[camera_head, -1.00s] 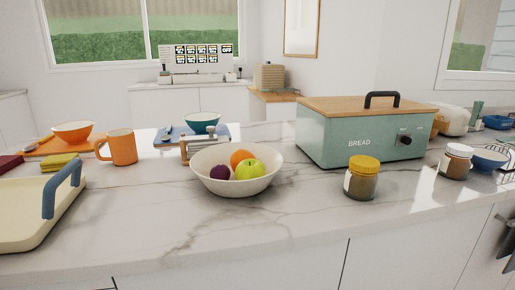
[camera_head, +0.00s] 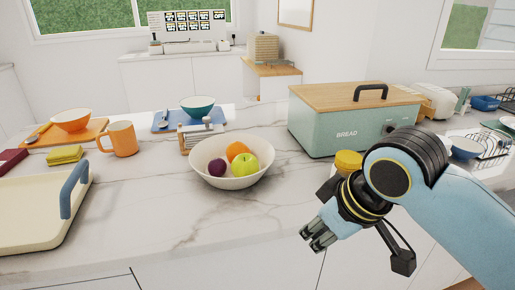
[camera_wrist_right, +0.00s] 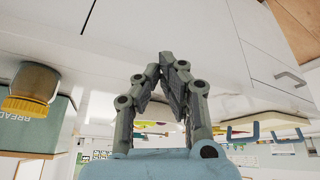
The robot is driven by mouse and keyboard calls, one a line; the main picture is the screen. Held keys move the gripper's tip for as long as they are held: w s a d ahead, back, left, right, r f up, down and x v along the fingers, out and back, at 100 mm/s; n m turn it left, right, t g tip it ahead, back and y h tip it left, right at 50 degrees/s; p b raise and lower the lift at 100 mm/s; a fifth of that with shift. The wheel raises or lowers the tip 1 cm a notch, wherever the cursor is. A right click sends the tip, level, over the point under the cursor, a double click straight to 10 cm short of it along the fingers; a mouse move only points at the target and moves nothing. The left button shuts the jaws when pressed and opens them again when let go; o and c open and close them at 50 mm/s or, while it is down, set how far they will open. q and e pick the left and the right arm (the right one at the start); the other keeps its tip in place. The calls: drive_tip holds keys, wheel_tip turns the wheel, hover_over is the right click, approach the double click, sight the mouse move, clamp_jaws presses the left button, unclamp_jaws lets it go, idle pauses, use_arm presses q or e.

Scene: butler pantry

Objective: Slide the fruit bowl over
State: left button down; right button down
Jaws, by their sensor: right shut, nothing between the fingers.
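The fruit bowl (camera_head: 231,181) is cream and round and stands on the marble counter in the middle of the head view. In it lie a purple fruit (camera_head: 217,168), an orange (camera_head: 237,150) and a green apple (camera_head: 245,166). My right gripper (camera_head: 316,241) is shut and empty, in front of and to the right of the bowl, apart from it, near the counter's front edge. The right wrist view shows its fingertips (camera_wrist_right: 168,58) together with nothing between them. My left gripper is out of view.
A green bread box (camera_head: 335,128) stands right of the bowl. A yellow-lidded jar (camera_head: 348,161) is partly hidden behind my right arm. A cream tray (camera_head: 45,240) with a blue handle, an orange mug (camera_head: 121,138) and a metal item (camera_head: 198,135) stand left of or behind the bowl. Counter left-front of the bowl is clear.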

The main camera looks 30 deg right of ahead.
sight(252, 162)
drive_tip(key=w+d+r+n+t+y, duration=0.1)
drive_tip(key=w+d+r, duration=0.1)
drive_tip(key=w+r, duration=0.5)
drive_tip(key=w+d+r+t+y, duration=0.1)
drive_tip(key=w+d+r, duration=0.15)
drive_tip(key=w, duration=0.75)
drive_tip(key=shift+n, duration=0.3)
drive_tip(key=x, duration=0.6)
drive_tip(key=a+x, duration=0.1)
drive_tip(key=x, duration=0.2)
drive_tip(key=shift+w, duration=0.35)
